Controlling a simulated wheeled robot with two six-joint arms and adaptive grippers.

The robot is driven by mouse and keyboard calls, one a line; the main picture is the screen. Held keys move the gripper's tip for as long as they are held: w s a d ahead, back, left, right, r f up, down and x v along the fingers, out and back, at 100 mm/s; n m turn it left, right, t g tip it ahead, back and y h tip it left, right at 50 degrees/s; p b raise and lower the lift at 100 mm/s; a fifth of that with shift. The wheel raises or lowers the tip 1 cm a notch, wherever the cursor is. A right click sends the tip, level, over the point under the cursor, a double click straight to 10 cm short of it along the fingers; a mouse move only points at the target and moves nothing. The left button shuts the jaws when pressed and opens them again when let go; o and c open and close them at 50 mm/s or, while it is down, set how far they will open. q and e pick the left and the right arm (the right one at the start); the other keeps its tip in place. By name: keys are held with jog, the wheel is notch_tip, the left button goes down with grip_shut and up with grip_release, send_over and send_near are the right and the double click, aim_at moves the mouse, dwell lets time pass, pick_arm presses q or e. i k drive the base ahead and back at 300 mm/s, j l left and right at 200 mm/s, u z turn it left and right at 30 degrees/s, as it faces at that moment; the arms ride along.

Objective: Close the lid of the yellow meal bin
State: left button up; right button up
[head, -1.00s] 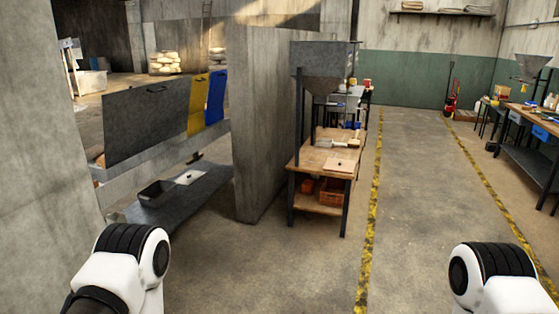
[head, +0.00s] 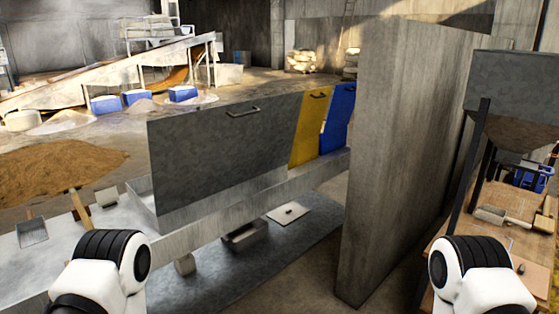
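The yellow lid (head: 309,128) stands raised and slightly tilted in the middle of the head view, with a dark handle near its top edge. It is between a wide grey lid (head: 215,160) on its left and a blue lid (head: 338,118) on its right, both also raised. The yellow bin's inside is hidden from here. Only white and black joints of my two arms show at the bottom left and bottom right. Neither gripper is in view.
A concrete partition wall (head: 395,150) rises right of the lids. A wooden workbench (head: 511,214) with a hopper (head: 515,95) stands beyond it. A flat white plate (head: 289,213) lies in front of the bins. A brown grain heap (head: 60,165) is at the left.

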aim_at(316, 102)
jog(key=i+j+u, duration=0.4)
jog(key=i, duration=0.35)
jog(key=i+u, duration=0.35)
jog(key=i, duration=0.35)
